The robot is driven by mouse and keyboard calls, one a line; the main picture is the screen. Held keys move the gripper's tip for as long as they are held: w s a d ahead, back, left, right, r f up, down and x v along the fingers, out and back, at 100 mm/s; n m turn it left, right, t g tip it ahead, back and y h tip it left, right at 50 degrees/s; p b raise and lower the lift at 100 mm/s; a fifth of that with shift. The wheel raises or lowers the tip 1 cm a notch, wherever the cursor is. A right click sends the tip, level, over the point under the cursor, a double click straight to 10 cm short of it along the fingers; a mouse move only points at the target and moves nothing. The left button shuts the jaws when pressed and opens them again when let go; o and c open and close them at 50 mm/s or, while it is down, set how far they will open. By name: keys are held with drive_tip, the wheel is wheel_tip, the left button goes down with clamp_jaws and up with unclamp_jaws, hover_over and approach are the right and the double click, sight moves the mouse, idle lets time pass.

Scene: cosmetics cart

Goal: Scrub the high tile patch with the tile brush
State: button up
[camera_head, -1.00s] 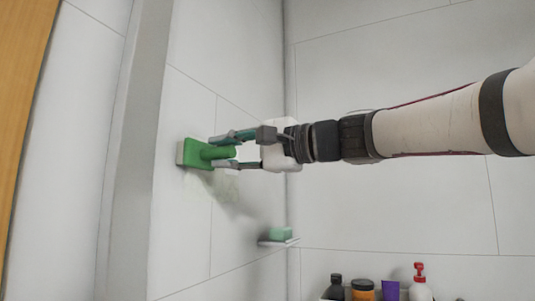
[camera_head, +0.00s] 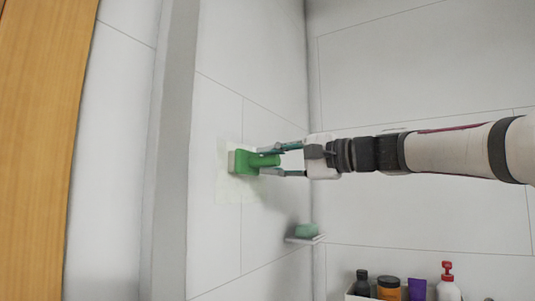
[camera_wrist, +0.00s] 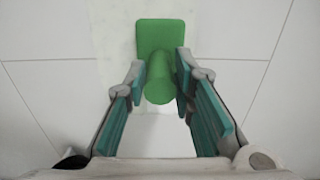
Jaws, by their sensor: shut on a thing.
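The tile brush (camera_head: 244,162) is green with a pale scrubbing face, which is turned left toward the tiled wall. My gripper (camera_head: 270,161) is shut on its handle from the right. In the wrist view the brush (camera_wrist: 160,35) has its green block ahead and its round handle between the two fingers of my gripper (camera_wrist: 160,85). The tile patch (camera_head: 225,188) is a faint off-white stain on the wall, around and below the brush. The brush covers part of it. The brush face is at or very near the wall; exact contact cannot be told.
A small wall shelf (camera_head: 306,239) with a green soap bar (camera_head: 306,230) sits below right of the brush. A white caddy (camera_head: 354,298) with several bottles stands at the bottom right. A wooden panel (camera_head: 40,150) is at the far left. The wall around the brush is clear.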

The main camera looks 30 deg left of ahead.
drive_tip(key=w+p, duration=0.4)
drive_tip(key=w, duration=0.7)
idle(1.0)
drive_tip(key=shift+d, duration=0.1)
drive_tip(key=d, duration=0.6)
idle(0.5)
drive_tip(key=shift+s+d, duration=0.1)
